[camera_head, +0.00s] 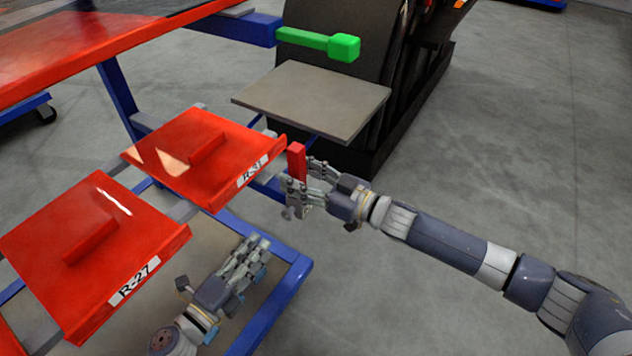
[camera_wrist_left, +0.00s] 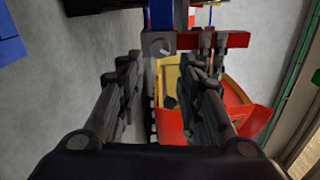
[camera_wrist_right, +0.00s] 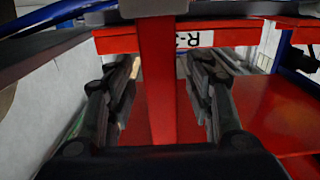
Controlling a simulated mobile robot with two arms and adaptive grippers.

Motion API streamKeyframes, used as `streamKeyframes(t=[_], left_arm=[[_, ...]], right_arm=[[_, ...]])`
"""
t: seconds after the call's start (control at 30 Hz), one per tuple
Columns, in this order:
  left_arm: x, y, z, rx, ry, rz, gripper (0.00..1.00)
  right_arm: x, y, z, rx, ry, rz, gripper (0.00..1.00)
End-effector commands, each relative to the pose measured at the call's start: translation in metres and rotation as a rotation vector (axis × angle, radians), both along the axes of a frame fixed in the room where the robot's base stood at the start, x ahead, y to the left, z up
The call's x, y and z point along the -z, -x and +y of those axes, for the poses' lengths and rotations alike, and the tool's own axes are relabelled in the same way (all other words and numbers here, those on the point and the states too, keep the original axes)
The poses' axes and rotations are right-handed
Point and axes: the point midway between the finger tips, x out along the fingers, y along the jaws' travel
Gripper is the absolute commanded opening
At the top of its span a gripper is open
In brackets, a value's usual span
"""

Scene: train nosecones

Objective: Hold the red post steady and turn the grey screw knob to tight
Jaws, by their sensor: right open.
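The red post (camera_head: 296,160) stands upright beside the red panel marked R-31. My right gripper (camera_head: 306,190) is at it, fingers open. In the right wrist view the post (camera_wrist_right: 158,80) runs between the open fingers (camera_wrist_right: 160,75), with gaps on both sides. My left gripper (camera_head: 252,252) is lower, below the panels. In the left wrist view its fingers (camera_wrist_left: 163,70) are apart and empty.
Red panels R-31 (camera_head: 180,165) and R-27 (camera_head: 60,270) lie left of my grippers on a blue frame (camera_head: 285,300). A grey plate (camera_head: 310,100) and a green-handled lever (camera_head: 343,47) are beyond. Open floor lies to the right.

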Motion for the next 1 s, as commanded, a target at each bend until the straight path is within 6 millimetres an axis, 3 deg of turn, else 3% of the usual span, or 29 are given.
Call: streamKeyframes(t=[0.4,0.6,0.7,0.77,1.0], left_arm=[[0.0,0.0,0.0,0.0,0.0,0.0,0.33],[0.0,0.0,0.0,0.0,0.0,0.0,0.33],[0.0,0.0,0.0,0.0,0.0,0.0,0.33],[0.0,0.0,0.0,0.0,0.002,0.001,0.47],[0.0002,0.0011,0.0008,0.0,0.126,0.092,0.47]], right_arm=[[0.0002,-0.0044,0.0067,0.0,0.001,0.001,0.46],[0.0002,-0.0043,0.0065,0.0,0.001,0.001,0.01],[0.0001,-0.0043,0.0065,0.0,0.001,0.001,0.0],[0.0002,-0.0043,0.0064,0.0,0.001,0.001,0.0],[0.0002,-0.0042,0.0063,0.0,0.001,0.001,0.0]])
